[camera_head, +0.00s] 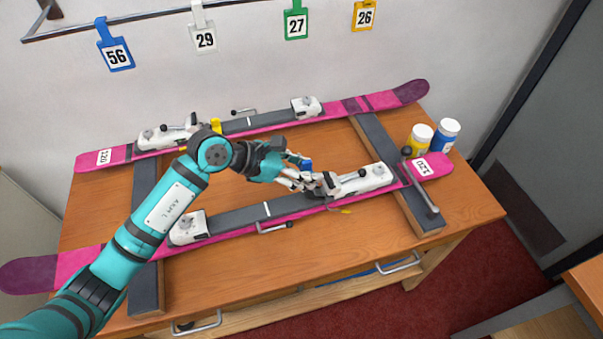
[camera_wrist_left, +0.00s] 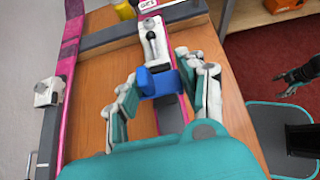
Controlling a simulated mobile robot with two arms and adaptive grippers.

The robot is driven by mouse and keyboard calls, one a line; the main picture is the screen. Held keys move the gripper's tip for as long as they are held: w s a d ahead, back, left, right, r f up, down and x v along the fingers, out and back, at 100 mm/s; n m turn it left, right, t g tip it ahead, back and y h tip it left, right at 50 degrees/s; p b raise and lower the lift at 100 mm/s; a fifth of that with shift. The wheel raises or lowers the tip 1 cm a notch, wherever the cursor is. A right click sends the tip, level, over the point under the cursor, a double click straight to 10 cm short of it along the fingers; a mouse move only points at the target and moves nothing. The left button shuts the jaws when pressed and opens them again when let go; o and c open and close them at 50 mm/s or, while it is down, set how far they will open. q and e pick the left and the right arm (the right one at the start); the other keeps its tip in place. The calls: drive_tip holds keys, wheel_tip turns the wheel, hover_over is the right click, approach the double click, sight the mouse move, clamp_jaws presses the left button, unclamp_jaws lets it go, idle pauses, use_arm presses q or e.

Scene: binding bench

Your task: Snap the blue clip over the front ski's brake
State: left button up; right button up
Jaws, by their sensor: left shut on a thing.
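The front ski (camera_head: 75,264), pink and purple, lies across the bench nearer me. My left gripper (camera_head: 305,175) is shut on the small blue clip (camera_head: 307,165), just above the ski beside the brake. In the left wrist view the blue clip (camera_wrist_left: 158,83) sits between the fingers and hides part of the binding. I cannot tell whether it touches the brake. My right gripper (camera_wrist_left: 300,74) shows dark and small at the right.
The rear ski (camera_head: 385,101) lies behind, with a yellow piece (camera_head: 215,125) by its binding. Grey support bars (camera_head: 388,165) carry both skis. Numbered tags hang on the rail. Bare wood (camera_head: 335,134) lies between the skis.

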use_arm(q)
drive_tip(key=shift+f+b, duration=1.2)
drive_tip(key=shift+f, duration=0.8)
drive_tip(key=shift+f+b, duration=1.1)
drive_tip(key=shift+f, duration=0.25)
drive_tip(key=o, duration=0.5)
drive_tip(key=c, duration=0.5)
drive_tip(key=shift+c, duration=0.2)
